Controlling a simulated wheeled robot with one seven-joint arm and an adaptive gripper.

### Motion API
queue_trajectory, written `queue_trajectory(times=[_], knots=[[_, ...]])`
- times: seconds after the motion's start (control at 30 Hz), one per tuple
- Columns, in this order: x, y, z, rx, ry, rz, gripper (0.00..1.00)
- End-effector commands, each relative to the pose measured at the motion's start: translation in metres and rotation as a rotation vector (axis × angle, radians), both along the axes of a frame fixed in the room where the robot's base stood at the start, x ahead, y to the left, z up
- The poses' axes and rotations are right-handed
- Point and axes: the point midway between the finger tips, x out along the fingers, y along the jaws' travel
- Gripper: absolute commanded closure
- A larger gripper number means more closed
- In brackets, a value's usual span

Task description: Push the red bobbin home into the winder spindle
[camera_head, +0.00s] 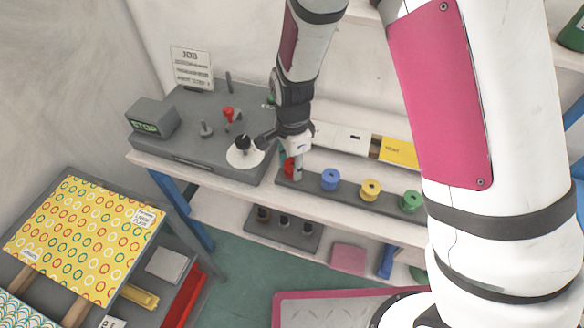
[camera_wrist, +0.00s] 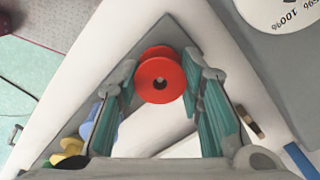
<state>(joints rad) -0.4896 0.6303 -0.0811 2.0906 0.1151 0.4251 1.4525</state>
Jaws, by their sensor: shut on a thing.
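The red bobbin (camera_wrist: 161,76) is between the two green-padded fingers of my gripper (camera_wrist: 160,84) in the wrist view, with its flange and centre hole facing the camera. In the head view the red bobbin (camera_head: 289,168) shows partly behind my gripper (camera_head: 294,163), at the left end of the grey bobbin rack (camera_head: 350,192). I cannot tell whether it still touches the rack. The grey winder deck (camera_head: 185,110) stands to the left, with a small grey post (camera_head: 206,130), a red-topped part (camera_head: 228,114) and a white dial (camera_head: 243,155). Which part is the spindle is unclear.
Blue (camera_head: 330,180), yellow (camera_head: 370,190) and green (camera_head: 411,202) bobbins stand along the rack to the right. A STOP box (camera_head: 152,119) sits at the deck's left. A yellow box (camera_head: 398,152) lies behind the rack. The dial edge (camera_wrist: 285,12) is near the bobbin.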

Motion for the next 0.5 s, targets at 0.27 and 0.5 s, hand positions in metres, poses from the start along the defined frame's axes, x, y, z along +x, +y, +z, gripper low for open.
queue_trajectory(times=[0.27, 0.5], knots=[[0.000, 0.000, 0.009, 0.001, -0.003, 0.000, 0.99], [0.000, 0.000, 0.015, 0.000, -0.001, 0.000, 0.99]])
